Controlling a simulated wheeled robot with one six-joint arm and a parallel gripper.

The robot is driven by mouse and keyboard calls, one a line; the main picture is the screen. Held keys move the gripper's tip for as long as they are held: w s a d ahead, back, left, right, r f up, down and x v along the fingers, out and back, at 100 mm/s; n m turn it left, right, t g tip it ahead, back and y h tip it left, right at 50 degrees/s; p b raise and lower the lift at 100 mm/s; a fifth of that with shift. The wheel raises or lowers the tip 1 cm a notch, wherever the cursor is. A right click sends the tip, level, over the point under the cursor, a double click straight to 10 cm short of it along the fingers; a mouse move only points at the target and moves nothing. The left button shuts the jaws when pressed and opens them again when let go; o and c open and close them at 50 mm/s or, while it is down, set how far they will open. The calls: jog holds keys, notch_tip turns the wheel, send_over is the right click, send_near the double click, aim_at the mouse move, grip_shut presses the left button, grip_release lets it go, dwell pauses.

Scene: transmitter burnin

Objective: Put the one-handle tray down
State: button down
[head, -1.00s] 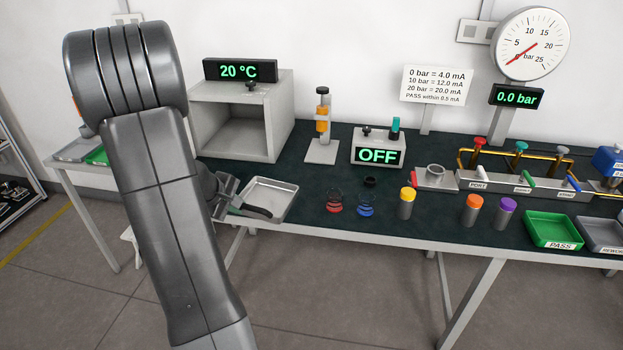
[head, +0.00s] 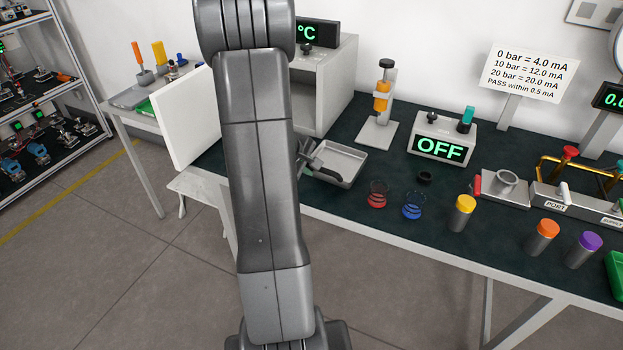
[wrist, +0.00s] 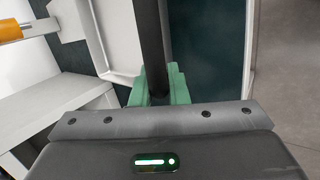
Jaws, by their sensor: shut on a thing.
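The one-handle tray (head: 345,171) is a shallow grey metal pan near the table's front edge in the head view. Its light rim (wrist: 124,80) shows at the upper left of the wrist view. My gripper (wrist: 157,88) has green fingertips and is shut on the tray's black handle (wrist: 149,35). In the head view my gripper (head: 312,158) is at the tray's left side, partly behind my arm. The tray looks about level and empty in the part that shows. I cannot tell whether its underside touches the table.
The dark bench top (head: 317,199) holds an open box oven (head: 342,75) behind the tray, with a white door panel (head: 186,117) to the left. A red ring (head: 377,194) and a blue ring (head: 413,205) stand right of the tray. A dispenser stand (head: 376,134) is behind.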

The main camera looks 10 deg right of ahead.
notch_tip(320, 180, down, 4)
jog(key=shift+r+b, duration=0.1)
jog(key=shift+b, duration=0.5)
jog(key=c, duration=1.4)
grip_release()
jog(key=shift+r, duration=0.1)
jog(key=p+v, duration=0.2)
jog(key=v, duration=1)
jog(key=shift+p, duration=0.4)
